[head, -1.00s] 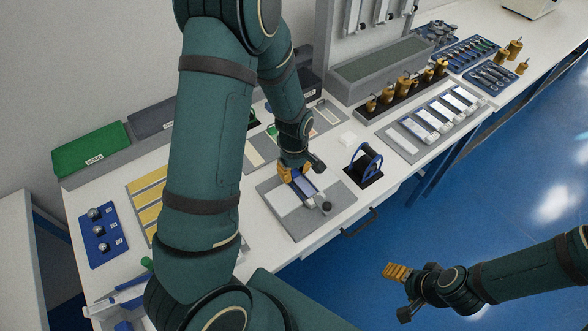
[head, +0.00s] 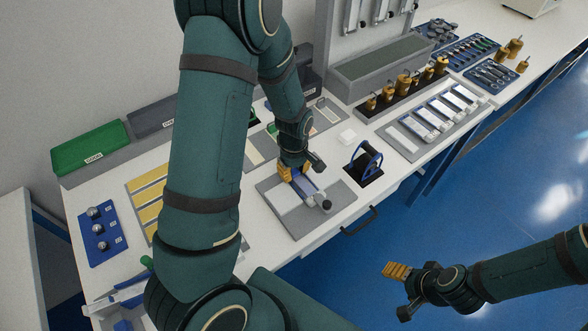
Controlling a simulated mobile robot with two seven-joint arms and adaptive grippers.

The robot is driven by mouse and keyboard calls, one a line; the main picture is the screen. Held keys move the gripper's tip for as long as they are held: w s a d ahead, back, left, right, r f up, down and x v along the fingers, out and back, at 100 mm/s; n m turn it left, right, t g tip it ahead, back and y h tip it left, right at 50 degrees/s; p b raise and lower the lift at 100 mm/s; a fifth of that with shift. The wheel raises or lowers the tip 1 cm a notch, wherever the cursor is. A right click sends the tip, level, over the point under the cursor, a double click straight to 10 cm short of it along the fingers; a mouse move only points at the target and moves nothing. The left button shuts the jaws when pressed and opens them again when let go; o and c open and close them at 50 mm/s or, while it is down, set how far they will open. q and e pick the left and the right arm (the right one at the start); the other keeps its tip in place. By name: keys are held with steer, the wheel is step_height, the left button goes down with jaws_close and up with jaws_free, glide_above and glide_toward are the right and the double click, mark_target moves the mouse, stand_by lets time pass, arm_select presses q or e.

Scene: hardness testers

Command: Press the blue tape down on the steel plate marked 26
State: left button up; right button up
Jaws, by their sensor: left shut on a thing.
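My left gripper (head: 289,174) is low over a grey board (head: 269,189) on the bench, shut on what looks like the end of the blue tape (head: 307,187). The tape shows as a short blue strip running from the fingers toward the front right. A pale steel plate lies beneath it, mostly covered; its number cannot be read. Whether the tape touches the plate along its length is too small to tell. A dark round knob (head: 327,205) sits at the front end. My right gripper (head: 394,271) is away from the bench, over the blue floor; its finger gap is unclear.
A rack of steel plates (head: 402,145) is farther right. A blue tray (head: 101,234) with steel balls is at left.

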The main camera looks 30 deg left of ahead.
arm_select(q)
steer(key=o, duration=0.9)
step_height(320, 180, up, 12)
steer(key=shift+f, duration=0.1)
stand_by(0.3)
